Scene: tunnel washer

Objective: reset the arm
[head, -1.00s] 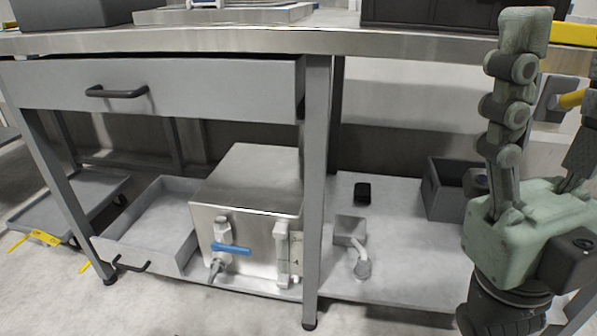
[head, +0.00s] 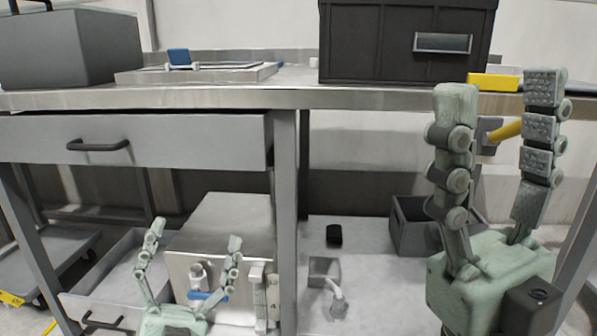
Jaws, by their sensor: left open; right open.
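My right gripper (head: 497,97) stands upright in the right foreground, large and pale green with jointed grey fingers. Its fingers are spread open with nothing between them, and they overlap the table's front edge in the picture. My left gripper (head: 194,236) shows at the lower left, also pointing up. It is open and empty, in front of the metal box (head: 228,225) on the lower shelf. It partly hides the blue-handled valve (head: 208,295) on that box's front.
The steel table (head: 220,98) carries a grey case (head: 70,50), a flat tray (head: 198,74) and a dark crate (head: 350,42). Its drawer (head: 190,140) hangs below. The lower shelf (head: 375,260) holds a dark bin (head: 408,230) and a small black item (head: 334,235).

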